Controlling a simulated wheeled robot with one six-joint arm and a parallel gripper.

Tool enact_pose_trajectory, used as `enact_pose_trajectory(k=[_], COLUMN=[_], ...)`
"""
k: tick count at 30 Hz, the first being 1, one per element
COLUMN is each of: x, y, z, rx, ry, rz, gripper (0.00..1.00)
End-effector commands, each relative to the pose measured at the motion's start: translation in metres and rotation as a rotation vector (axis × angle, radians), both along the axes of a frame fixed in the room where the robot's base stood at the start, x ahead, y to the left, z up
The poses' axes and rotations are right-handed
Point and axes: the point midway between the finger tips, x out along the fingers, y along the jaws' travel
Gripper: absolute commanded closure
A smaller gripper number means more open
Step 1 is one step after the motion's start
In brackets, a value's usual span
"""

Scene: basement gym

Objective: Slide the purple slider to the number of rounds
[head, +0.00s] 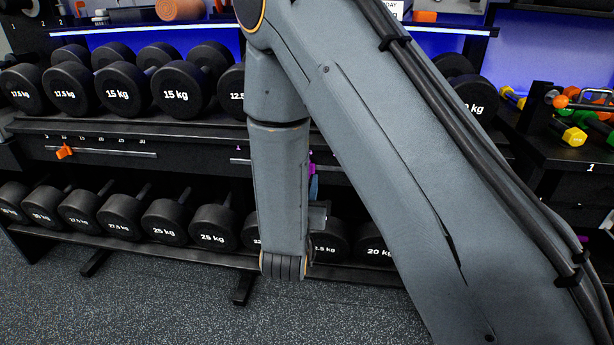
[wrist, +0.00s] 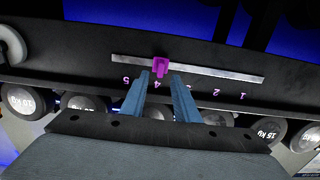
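The purple slider (wrist: 160,66) sits on a pale straight track (wrist: 215,72) on a dark rail. Purple numbers 5, 4, 2 and 1 run left to right beside the track in the wrist view. In the head view a bit of the purple slider (head: 312,169) shows above a blue finger (head: 314,187); my arm hides most of the track.
An orange slider (head: 64,152) sits on another track at the left. Dumbbells (head: 182,90) fill the shelf above, and more (head: 165,221) stand below the rail. A white sign (head: 394,9) at the top is mostly cut off; its number is not readable.

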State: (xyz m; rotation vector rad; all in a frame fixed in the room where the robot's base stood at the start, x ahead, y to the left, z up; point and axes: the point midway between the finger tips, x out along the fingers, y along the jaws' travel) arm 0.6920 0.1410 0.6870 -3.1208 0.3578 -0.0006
Motion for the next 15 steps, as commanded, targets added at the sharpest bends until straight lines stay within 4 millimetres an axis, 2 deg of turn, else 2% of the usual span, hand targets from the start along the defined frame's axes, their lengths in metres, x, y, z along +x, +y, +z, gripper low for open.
enact_pose_trajectory(k=[1, 6, 15], x=[-0.009, -0.03, -0.038], y=[0.003, 0.008, 0.009], z=[0.0, 0.0, 0.0], rx=[-0.002, -0.001, -0.001], ry=[0.004, 0.002, 0.001], rz=[0.004, 0.003, 0.001], gripper=[0.72, 0.72, 0.72])
